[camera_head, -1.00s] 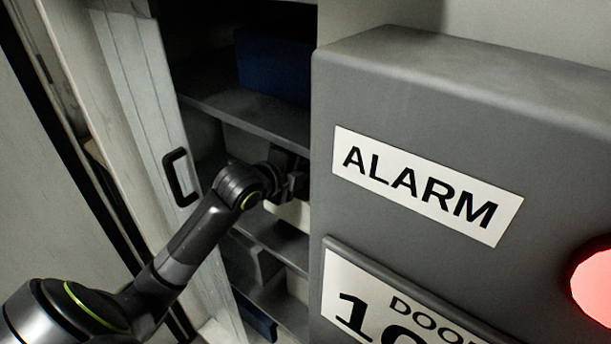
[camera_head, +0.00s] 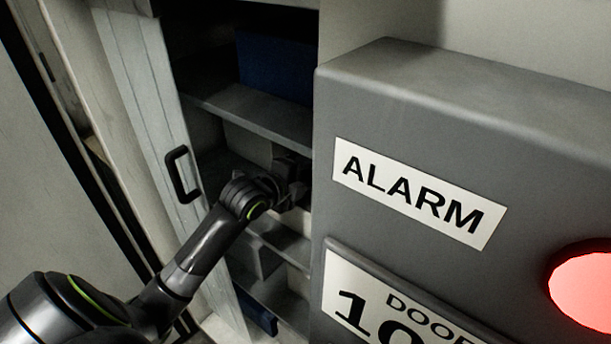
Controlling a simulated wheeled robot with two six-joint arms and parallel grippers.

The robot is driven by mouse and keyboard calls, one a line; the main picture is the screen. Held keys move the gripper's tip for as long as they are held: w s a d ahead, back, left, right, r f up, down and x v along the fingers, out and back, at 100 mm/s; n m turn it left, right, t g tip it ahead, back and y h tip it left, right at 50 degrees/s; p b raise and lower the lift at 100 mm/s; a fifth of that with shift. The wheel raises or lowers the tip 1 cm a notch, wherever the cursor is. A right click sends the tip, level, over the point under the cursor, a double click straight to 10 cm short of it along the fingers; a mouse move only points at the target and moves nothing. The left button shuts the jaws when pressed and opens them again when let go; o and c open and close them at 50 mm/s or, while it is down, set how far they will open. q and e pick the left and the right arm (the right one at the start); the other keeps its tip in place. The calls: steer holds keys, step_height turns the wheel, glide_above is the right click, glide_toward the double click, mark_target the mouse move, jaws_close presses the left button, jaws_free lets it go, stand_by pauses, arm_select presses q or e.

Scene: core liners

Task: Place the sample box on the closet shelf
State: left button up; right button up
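The closet shelf (camera_head: 250,112) is a grey board inside the open closet, left of the alarm box. My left gripper (camera_head: 292,180) reaches into the closet below this board. Its fingertips are dark and partly hidden by the alarm box edge, so I cannot tell whether they are open or shut. A pale, box-like surface (camera_head: 248,144) shows just above and behind the gripper, under the board. It may be the sample box, but I cannot tell for sure or see whether the gripper holds it. My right gripper is out of view.
A grey alarm box (camera_head: 420,130) with a red light (camera_head: 585,285) fills the right side and blocks part of the closet. A blue box (camera_head: 275,68) stands on the upper shelf. The closet door (camera_head: 140,85) with a black handle (camera_head: 182,174) is at left. Lower compartments (camera_head: 275,238) show below.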

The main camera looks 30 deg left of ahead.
arm_select(q)
steer(key=b+v, duration=0.1)
steer(key=v, duration=1.1)
stand_by(0.5)
